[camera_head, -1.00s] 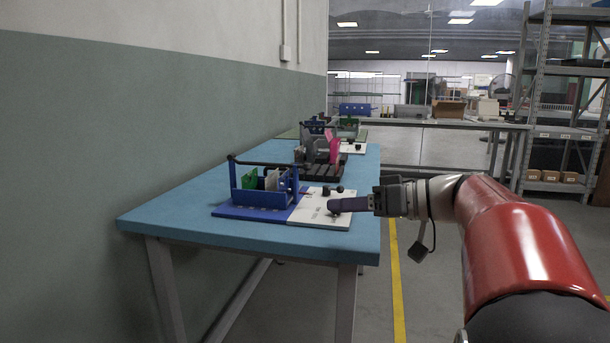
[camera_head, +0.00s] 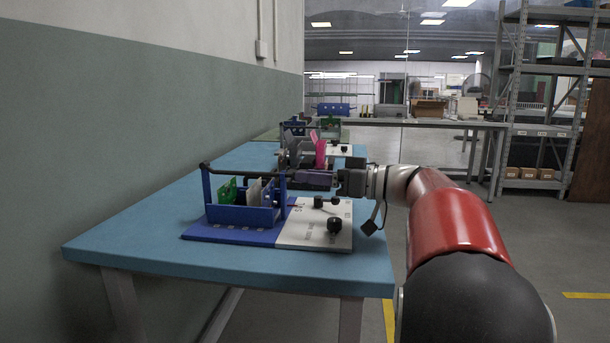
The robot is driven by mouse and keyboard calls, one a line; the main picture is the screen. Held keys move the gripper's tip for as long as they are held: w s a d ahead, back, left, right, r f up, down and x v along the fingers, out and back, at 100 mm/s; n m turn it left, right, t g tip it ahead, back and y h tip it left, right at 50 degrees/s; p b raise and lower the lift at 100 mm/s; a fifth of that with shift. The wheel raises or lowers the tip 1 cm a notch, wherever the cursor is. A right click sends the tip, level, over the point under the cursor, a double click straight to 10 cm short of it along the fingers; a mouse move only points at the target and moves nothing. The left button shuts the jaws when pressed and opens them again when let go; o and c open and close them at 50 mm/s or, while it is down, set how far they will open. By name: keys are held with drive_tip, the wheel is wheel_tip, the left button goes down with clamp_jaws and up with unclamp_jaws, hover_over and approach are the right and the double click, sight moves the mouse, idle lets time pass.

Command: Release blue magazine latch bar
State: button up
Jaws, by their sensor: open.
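The blue magazine (camera_head: 238,215) stands on a blue base (camera_head: 222,236) at the front of the blue table. It holds a green plate (camera_head: 228,190) and pale plates. A dark latch bar (camera_head: 238,166) with a round knob at its left end runs across the magazine's top. My gripper (camera_head: 297,177) is open and points left at the bar's right end, level with the magazine's top. Whether the fingers touch the bar or stand around it cannot be told from this view.
A white board (camera_head: 312,230) with black knobs (camera_head: 333,224) adjoins the blue base on the right. A second fixture with pink plates (camera_head: 320,150) stands behind my gripper. The front left of the table (camera_head: 120,238) is clear. A wall runs along the left.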

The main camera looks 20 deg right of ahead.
drive_tip(key=shift+x, duration=1)
drive_tip(key=shift+c, duration=0.4)
clamp_jaws()
